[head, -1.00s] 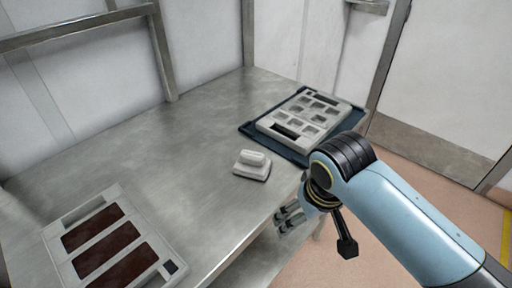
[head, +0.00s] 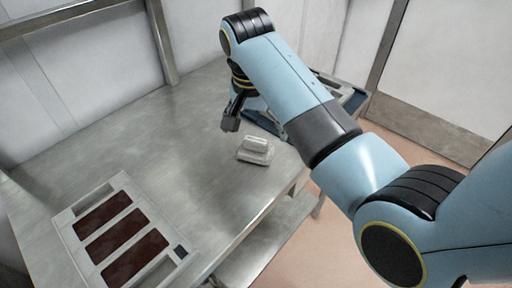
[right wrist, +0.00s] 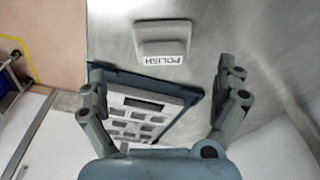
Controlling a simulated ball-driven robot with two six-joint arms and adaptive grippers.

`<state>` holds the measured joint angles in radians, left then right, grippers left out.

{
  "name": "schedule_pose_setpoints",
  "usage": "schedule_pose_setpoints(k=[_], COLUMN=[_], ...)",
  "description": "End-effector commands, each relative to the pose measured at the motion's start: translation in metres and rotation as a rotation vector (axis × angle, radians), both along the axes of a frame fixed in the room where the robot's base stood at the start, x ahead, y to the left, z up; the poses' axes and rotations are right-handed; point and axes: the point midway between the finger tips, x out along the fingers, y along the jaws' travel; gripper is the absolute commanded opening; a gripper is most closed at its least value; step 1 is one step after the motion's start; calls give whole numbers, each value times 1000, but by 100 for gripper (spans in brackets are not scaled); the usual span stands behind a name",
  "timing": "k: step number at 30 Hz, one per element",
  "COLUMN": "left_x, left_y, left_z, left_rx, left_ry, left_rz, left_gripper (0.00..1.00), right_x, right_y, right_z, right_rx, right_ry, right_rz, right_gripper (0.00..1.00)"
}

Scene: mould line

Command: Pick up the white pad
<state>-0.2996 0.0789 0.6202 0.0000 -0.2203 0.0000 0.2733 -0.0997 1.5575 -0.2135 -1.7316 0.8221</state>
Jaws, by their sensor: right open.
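The white pad (head: 255,151) is a pale block with a raised grip on top, lying on the steel table near its front edge. In the right wrist view the pad (right wrist: 162,38) shows a label reading POLISH, beyond the fingertips. My right gripper (right wrist: 163,80) is open and empty, with its two fingers wide apart and the pad at a distance ahead. My left gripper is out of view.
A pale tray with three dark red recesses (head: 62,220) lies at the table's left front. A grey mould with several cavities (right wrist: 118,98) lies on a dark blue mat (right wrist: 97,72), partly behind my arm in the head view. The middle of the table is clear.

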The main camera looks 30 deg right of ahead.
Motion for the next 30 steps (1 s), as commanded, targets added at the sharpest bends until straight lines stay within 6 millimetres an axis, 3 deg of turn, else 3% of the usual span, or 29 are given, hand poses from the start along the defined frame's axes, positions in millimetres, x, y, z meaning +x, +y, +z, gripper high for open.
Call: schedule_pose_setpoints(k=[16, 25, 30], left_x=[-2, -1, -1], left_y=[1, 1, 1], left_z=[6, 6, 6], left_rx=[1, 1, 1], left_ry=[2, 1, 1], left_rz=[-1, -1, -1], left_gripper=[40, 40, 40], right_x=[10, 10, 10], right_y=[-7, -8, -7], right_z=[-67, -74, -74], right_rx=[0, 0, 1], right_ry=[-1, -3, -3], right_rz=[3, 2, 3], right_gripper=[100, 100, 79])
